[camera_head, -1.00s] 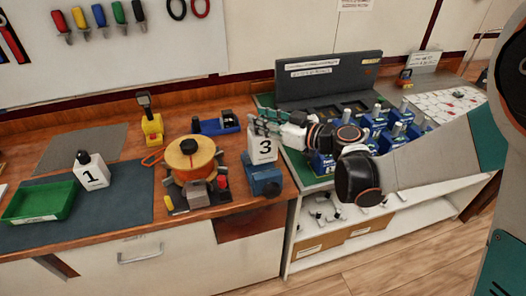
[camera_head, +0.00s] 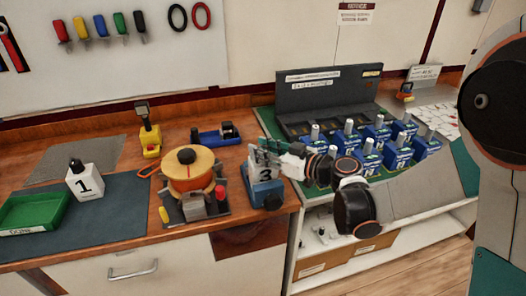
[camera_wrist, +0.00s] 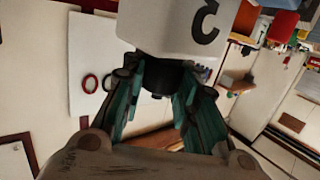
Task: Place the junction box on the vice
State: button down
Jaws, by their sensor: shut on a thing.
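The junction box, taken to be the white box marked 3 (camera_head: 265,175), is at the blue vice (camera_head: 266,196) near the front edge of the wooden bench. My gripper (camera_head: 268,152) is shut on the box's black knob, with the box below it. In the wrist view, the white box with its 3 (camera_wrist: 180,28) fills the top, and my teal fingers (camera_wrist: 160,92) close around the black knob. The box overlaps the vice's top in the head view. Whether it touches the jaws cannot be told.
An orange reel device (camera_head: 190,172) stands just left of the vice. Behind are a blue tray (camera_head: 208,138) and a yellow tool (camera_head: 149,140). A white box marked 1 (camera_head: 85,184) and a green tray (camera_head: 32,212) sit left. Several blue breakers (camera_head: 369,160) stand right.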

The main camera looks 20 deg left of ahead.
jog(key=shift+f, duration=0.15)
jog(key=c, duration=1.2)
grip_release()
jog(key=shift+c, duration=0.2)
jog(key=shift+d+r, duration=0.15)
jog(key=shift+r, duration=0.1)
jog(key=p+v, duration=0.2)
jog(key=v, duration=0.9)
jog(key=shift+s+d+p, duration=0.25)
jog(key=shift+d+p, duration=0.05)
